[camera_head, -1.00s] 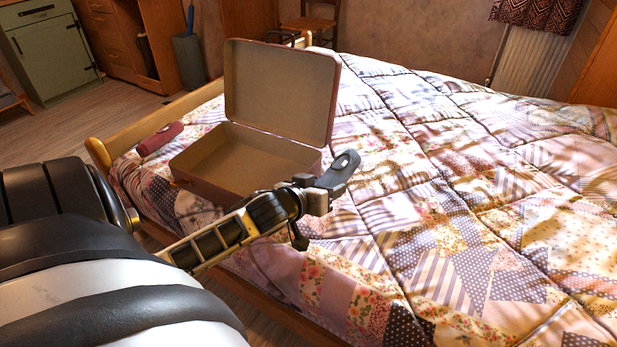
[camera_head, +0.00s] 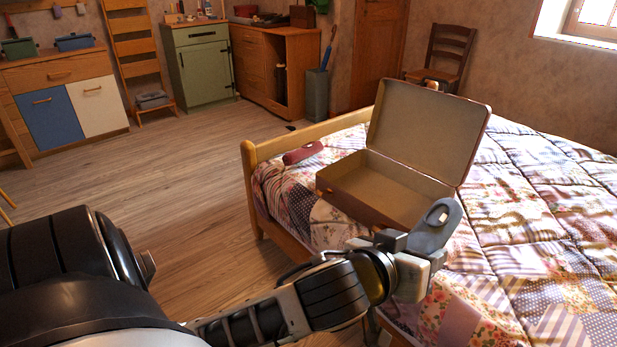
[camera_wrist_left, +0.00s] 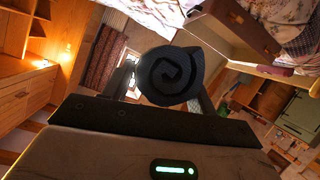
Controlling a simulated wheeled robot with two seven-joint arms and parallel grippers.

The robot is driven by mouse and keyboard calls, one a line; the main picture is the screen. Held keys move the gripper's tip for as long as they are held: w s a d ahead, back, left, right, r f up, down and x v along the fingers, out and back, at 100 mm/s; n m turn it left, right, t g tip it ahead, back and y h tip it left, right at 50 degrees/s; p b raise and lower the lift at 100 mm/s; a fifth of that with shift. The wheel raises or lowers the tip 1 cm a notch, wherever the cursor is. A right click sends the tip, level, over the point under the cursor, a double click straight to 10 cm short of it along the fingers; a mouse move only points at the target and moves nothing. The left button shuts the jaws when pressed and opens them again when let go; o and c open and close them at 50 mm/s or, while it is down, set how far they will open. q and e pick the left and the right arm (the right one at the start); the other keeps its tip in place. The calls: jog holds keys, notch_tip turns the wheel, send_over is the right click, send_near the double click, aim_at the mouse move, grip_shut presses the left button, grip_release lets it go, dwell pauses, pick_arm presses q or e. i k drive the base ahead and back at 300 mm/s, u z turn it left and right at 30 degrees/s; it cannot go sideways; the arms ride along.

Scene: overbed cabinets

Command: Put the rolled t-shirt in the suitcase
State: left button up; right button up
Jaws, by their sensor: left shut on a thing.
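A rolled t-shirt (camera_head: 437,228), grey-blue, is held in my left gripper (camera_head: 408,246). In the left wrist view the roll (camera_wrist_left: 168,75) shows its spiral end between the two fingers. The suitcase (camera_head: 345,197) stands open on the bed, its lid (camera_head: 425,130) raised and its tan inside empty where it can be seen. In the head view my left gripper and the roll overlap the suitcase's front right corner, on the near side of it. The roll is outside the suitcase. My right gripper is not in view.
A dark red rolled item (camera_head: 303,152) lies on the bed left of the suitcase. The wooden bed frame (camera_head: 248,185) edges the patchwork quilt (camera_head: 540,240). The quilt right of the suitcase is clear. A green cabinet (camera_head: 203,65) and a chair (camera_head: 447,55) stand farther back.

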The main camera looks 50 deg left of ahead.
aim_at(380, 202)
jog(key=z, duration=0.35)
jog(key=k, duration=0.3)
jog(key=u, duration=1.6)
jog(key=i, duration=0.95)
jog(key=z, duration=0.6)
jog(key=i, duration=0.6)
jog(key=z, duration=0.5)
